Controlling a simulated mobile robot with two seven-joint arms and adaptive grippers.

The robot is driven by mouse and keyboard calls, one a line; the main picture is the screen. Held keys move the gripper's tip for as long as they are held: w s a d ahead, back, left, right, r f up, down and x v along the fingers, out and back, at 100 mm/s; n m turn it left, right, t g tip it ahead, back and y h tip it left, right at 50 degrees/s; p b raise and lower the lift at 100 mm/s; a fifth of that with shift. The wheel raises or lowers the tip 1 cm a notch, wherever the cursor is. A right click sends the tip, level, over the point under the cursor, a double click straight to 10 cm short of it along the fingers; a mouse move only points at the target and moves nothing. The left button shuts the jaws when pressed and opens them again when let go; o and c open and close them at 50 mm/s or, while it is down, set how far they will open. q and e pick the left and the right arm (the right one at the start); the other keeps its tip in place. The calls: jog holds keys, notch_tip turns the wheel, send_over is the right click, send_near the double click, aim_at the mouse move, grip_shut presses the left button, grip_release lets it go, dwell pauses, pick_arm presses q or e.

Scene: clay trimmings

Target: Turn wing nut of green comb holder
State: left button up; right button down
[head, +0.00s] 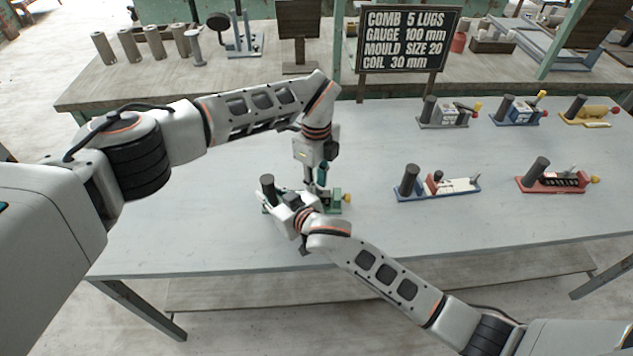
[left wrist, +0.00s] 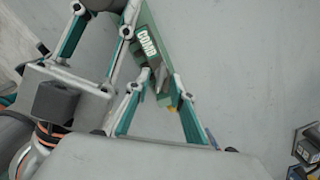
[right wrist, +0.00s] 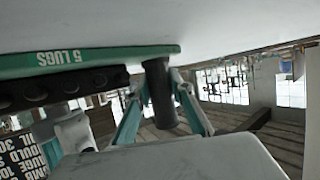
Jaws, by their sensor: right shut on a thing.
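The green comb holder (head: 333,207) stands near the middle of the table, partly covered by both grippers. It has a yellow knob (head: 347,197) at its right end and a dark post (head: 267,184) at its left. Its "COMB" label shows in the left wrist view (left wrist: 148,45). My right gripper (head: 292,207) is shut on the dark post, which shows between its fingers in the right wrist view (right wrist: 159,95). My left gripper (head: 322,184) points down over the holder. Its fingertips are apart at the holder in the left wrist view (left wrist: 157,80). The wing nut cannot be made out clearly.
A blue-and-white holder (head: 437,188) and a red holder (head: 552,184) stand to the right. Grey (head: 445,117), blue (head: 517,113) and yellow (head: 590,115) holders stand behind them. A lettered sign (head: 408,40) stands at the back. The table's left part is clear.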

pick_arm(q)
grip_shut()
dwell(0.3)
jog(key=m, duration=0.3)
jog(key=shift+m, duration=0.3)
jog(key=shift+a+m, duration=0.1)
jog(key=shift+m, duration=1.9)
grip_release()
